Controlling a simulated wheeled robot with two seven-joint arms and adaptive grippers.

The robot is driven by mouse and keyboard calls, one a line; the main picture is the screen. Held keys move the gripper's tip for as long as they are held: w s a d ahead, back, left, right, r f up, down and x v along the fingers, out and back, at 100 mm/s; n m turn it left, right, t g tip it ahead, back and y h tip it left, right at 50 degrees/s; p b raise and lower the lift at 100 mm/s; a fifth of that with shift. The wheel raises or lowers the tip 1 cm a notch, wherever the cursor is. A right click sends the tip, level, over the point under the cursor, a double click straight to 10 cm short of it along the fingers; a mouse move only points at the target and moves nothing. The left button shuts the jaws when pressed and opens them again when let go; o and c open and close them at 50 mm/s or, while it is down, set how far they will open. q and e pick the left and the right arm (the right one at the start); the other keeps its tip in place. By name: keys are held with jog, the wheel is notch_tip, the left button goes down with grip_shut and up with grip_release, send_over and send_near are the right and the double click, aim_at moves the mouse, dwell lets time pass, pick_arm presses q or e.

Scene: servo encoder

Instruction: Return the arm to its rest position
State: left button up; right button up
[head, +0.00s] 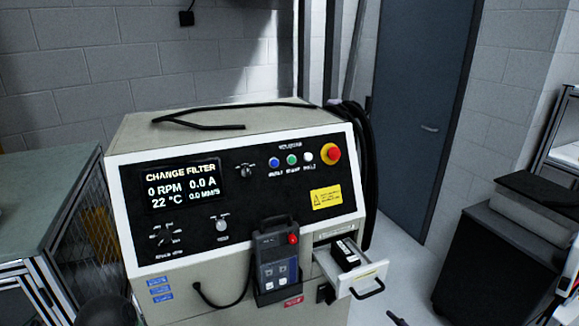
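The machine's control cabinet (150,136) stands in the middle, its screen (180,185) reading CHANGE FILTER, 0 RPM, 0.0 A and 22 °C. A small drawer (369,277) at its lower right is pulled out, with a dark block bearing a white label (347,254) in it. A handheld unit with a red button (277,262) sits in a holder on the front, with a cable running to its left. A dark rounded shape at the bottom left may be part of my arm. A thin dark tip at the bottom edge, right of the drawer, may be my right gripper. My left gripper does not show.
A black cable (200,117) lies on the cabinet top, and thick black hoses (360,150) hang at its right side. A green-topped bench (40,190) stands at left. A dark cabinet (485,255) stands at right. Grey floor shows before the blue door (425,100).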

jog(key=s+a+f+n+g, duration=0.1)
jog(key=a+f+n+g, duration=0.15)
jog(key=a+f, duration=0.45)
jog(key=s+a+f+n+g, duration=0.15)
jog(key=f+g, duration=0.25)
jog(key=f, duration=0.7)
jog(key=s+a+f+n+g, duration=0.7)
jog(key=s+a+f, duration=0.4)
jog(key=s, duration=0.4)
jog(key=shift+s+f+h, duration=0.15)
jog(key=shift+f+h, duration=0.25)
jog(key=shift+f, duration=0.5)
